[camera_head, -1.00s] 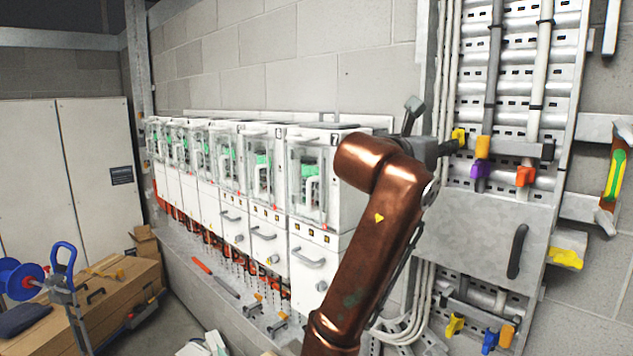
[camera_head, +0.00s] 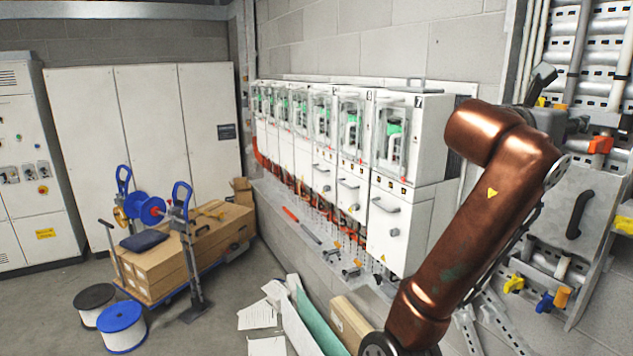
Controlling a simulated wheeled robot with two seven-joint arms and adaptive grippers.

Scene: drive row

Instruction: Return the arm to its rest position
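My copper-coloured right arm (camera_head: 480,230) rises from the bottom right of the head view, bends at a rounded elbow-like joint (camera_head: 475,130) and reaches toward the wall panel. My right gripper (camera_head: 555,105) is a dark shape beyond the arm's upper end, in front of the panel. The arm partly hides it, and its finger opening is unclear. I see nothing held in it. My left arm and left gripper are not in view.
A row of white drive cabinets (camera_head: 405,215) stands left of my arm. A grey plate with a black handle (camera_head: 578,213) is to its right. Boxes (camera_head: 200,245) sit on a cart, with spools (camera_head: 121,325) and papers on the floor. Floor at lower left is partly clear.

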